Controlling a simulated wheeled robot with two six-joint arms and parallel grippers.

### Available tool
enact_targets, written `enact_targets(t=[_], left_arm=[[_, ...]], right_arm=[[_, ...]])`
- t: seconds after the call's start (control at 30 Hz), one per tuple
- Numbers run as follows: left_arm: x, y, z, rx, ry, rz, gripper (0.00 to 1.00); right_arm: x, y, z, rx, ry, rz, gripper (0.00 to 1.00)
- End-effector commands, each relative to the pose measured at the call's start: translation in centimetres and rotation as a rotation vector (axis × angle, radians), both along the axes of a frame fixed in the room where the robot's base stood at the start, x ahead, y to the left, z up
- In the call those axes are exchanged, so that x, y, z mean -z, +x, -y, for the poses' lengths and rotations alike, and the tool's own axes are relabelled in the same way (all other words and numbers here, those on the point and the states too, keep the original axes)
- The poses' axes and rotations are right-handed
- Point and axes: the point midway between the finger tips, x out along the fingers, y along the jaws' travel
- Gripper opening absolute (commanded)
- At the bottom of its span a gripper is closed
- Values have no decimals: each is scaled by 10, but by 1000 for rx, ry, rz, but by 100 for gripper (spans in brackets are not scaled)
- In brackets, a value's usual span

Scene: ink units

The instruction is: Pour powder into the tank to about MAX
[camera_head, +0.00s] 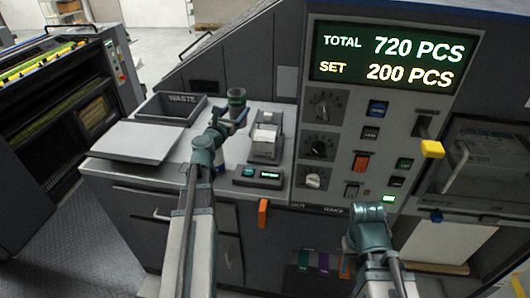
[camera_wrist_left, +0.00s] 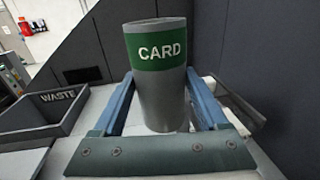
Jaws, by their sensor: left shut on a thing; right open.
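A grey cylindrical container with a green CARD band (camera_wrist_left: 160,50) stands upright between the blue jaws of my left gripper (camera_wrist_left: 165,105). In the head view this container (camera_head: 237,95) shows at the back of the counter, just beyond my left gripper (camera_head: 226,112). My left gripper is shut on it; I cannot tell whether its base touches the counter. Its inside and any powder are hidden. My right gripper (camera_head: 369,215) is open and empty, low in front of the control panel. I cannot make out a tank or a MAX mark in either view.
An open grey WASTE bin (camera_head: 150,118) stands left of the container; it also shows in the wrist view (camera_wrist_left: 30,135). A white plate (camera_head: 133,142) lies in front of it. A small printer-like device (camera_head: 266,140) stands to the right. The control panel (camera_head: 345,190) rises behind my right gripper.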

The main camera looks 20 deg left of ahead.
Motion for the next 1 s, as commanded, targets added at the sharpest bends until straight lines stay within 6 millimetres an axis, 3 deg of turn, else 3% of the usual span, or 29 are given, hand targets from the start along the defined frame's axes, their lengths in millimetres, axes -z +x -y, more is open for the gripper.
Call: enact_targets(t=[0.57, 1.0], left_arm=[[-29, -10, -44, -2, 0, 0, 13], [-28, -11, -45, -1, 0, 0, 13]], right_arm=[[-29, 0, 0, 0, 0, 0, 50], [-28, 0, 0, 0, 0, 0, 50]])
